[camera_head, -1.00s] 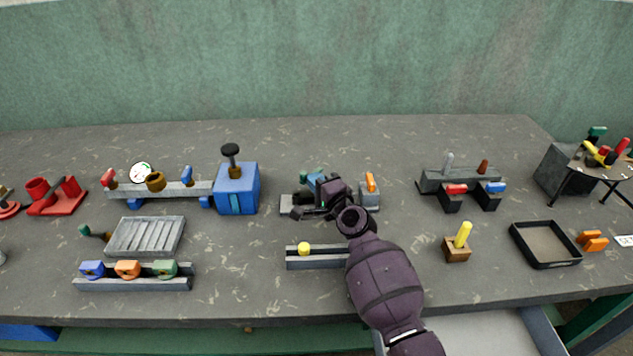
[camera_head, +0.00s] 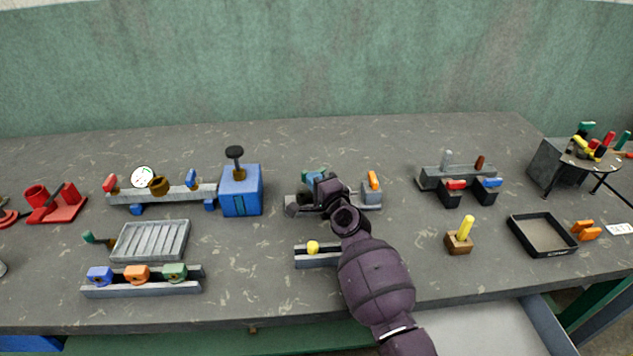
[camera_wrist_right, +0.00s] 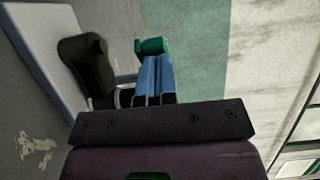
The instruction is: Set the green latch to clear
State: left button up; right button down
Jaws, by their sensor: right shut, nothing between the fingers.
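The green latch (camera_head: 309,175) is on a low grey fixture (camera_head: 364,197) at the middle of the bench, largely hidden by my right gripper. In the right wrist view its green head (camera_wrist_right: 152,46) shows just beyond my fingertips; whether they touch cannot be told. My right gripper (camera_head: 316,183) reaches over the fixture from the front. Its blue fingers (camera_wrist_right: 153,68) are together and empty. An orange lever (camera_head: 373,180) stands upright at the fixture's right end. A dark knob (camera_wrist_right: 85,70) is left of my fingers in the wrist view. My left gripper is not in view.
A rail with a yellow knob (camera_head: 313,247) lies in front, partly behind my arm. A blue box with a black-topped plunger (camera_head: 241,190) stands left. A grey lever block (camera_head: 458,180), wooden block with yellow peg (camera_head: 459,242) and black tray (camera_head: 516,232) are right.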

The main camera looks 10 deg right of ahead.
aim_at(303, 174)
jog(key=shift+w+a, duration=0.25)
jog(key=shift+a, duration=0.2)
jog(key=shift+w+a, duration=0.75)
jog(key=shift+w, duration=0.15)
jog(key=shift+s+d, duration=0.1)
jog(key=shift+s, duration=0.4)
jog(key=p+v, duration=0.1)
jog(key=v, duration=0.7)
jog(key=shift+s, duration=0.25)
jog(key=shift+s+d, duration=0.15)
jog(key=shift+s, duration=0.45)
